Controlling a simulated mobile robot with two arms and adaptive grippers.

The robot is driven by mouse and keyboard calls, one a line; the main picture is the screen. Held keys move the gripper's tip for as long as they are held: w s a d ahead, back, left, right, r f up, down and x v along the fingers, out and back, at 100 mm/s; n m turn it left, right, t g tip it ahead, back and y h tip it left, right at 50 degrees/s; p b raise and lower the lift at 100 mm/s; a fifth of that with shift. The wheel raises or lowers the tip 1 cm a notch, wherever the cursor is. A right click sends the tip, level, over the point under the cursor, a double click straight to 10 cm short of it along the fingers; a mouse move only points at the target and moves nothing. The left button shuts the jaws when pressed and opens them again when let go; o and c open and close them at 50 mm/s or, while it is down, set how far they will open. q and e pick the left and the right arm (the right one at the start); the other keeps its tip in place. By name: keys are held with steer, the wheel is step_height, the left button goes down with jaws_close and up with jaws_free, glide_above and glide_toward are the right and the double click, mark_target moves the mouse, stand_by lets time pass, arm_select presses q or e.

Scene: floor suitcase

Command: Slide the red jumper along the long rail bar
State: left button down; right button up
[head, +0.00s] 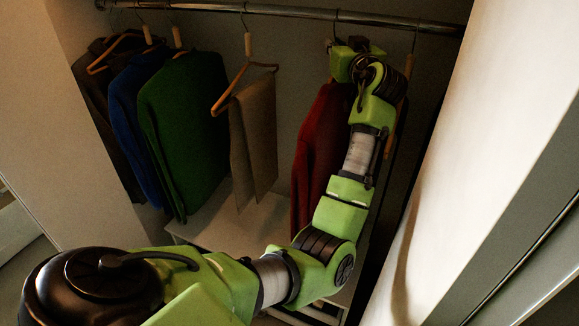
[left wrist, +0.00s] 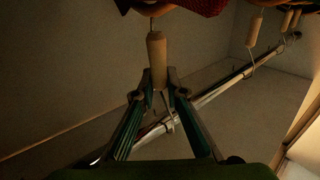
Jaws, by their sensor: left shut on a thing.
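The red jumper (head: 313,150) hangs on the right part of the long rail bar (head: 290,17), partly hidden behind my left arm. My left gripper (head: 337,46) is up at the rail, at the top of the jumper's hanger. In the left wrist view my left gripper (left wrist: 158,84) is shut on the wooden neck of that hanger (left wrist: 157,52). A strip of the red jumper (left wrist: 202,6) shows at that view's top edge. The rail bar (left wrist: 218,90) runs diagonally behind the fingers. My right gripper is in neither view.
A green jumper (head: 185,125), a blue garment (head: 130,105) and a dark garment (head: 92,85) hang at the left. Beige trousers (head: 255,135) hang between green and red. Another wooden hanger (head: 408,68) is right of my gripper. A pale panel (head: 480,150) bounds the right side.

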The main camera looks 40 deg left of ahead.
arm_select(q)
steer(key=shift+w+d, duration=0.1)
steer(key=shift+d, duration=0.35)
steer(key=shift+w+d+b, duration=0.25)
steer(key=shift+d, duration=0.6)
steer(key=shift+w+d+b, duration=0.25)
steer(key=shift+w+d, duration=0.05)
steer(key=shift+d, duration=0.55)
steer(key=shift+w+d+b, duration=0.25)
steer(key=shift+d, duration=0.6)
